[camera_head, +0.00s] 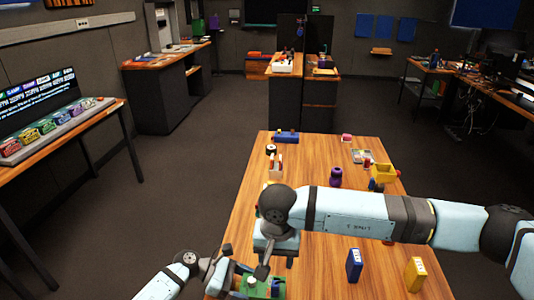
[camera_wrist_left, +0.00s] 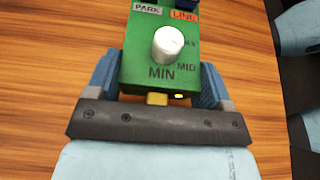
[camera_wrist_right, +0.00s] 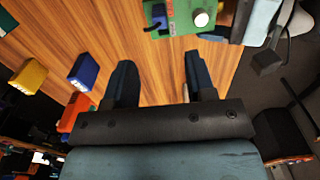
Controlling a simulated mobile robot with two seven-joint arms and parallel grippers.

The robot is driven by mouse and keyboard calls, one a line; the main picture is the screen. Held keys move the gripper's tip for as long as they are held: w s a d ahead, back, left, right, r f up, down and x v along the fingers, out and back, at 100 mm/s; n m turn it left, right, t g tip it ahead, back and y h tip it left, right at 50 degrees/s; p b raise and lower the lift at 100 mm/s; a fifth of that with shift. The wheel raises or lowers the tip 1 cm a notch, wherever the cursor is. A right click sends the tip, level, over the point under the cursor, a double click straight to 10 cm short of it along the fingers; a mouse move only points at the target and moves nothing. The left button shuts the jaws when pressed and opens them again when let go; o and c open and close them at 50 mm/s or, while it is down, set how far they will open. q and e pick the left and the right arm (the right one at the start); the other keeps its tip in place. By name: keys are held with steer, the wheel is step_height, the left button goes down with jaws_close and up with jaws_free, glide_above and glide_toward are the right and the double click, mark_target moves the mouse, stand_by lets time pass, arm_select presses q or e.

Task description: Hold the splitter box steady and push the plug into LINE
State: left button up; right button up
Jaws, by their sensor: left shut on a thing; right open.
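The green splitter box (camera_head: 245,292) is at the near edge of the table in the head view. In the left wrist view the box (camera_wrist_left: 133,50) shows a white knob (camera_wrist_left: 168,43) and PARK and LINE labels. My left gripper (camera_wrist_left: 155,85) is shut on the box, a blue finger on each side. A dark blue plug (camera_wrist_right: 158,13) with a dark cable stands at the box in the right wrist view. Its top edge crop hides whether it is seated, and in which socket. My right gripper (camera_wrist_right: 158,62) is open and empty, apart from the box and plug.
A blue block (camera_head: 354,265) and a yellow block (camera_head: 415,274) stand to the right on the wooden table (camera_head: 315,160). A purple object (camera_head: 335,177) and a yellow bin (camera_head: 384,173) are farther back. My right arm crosses over the table's middle.

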step_height(320, 180, up, 10)
steer(key=shift+r, duration=0.15)
stand_by(0.8)
arm_select(q)
steer(key=o, duration=1)
steer(key=v, duration=1.2)
steer(key=shift+a, duration=0.1)
steer(key=b+v, duration=0.1)
steer(key=v, duration=0.4)
steer(key=shift+w+a+r+b, duration=0.1)
steer(key=shift+a+r+b, duration=0.1)
steer(key=shift+a+b, duration=0.15)
arm_select(e)
steer(key=shift+f, duration=0.8)
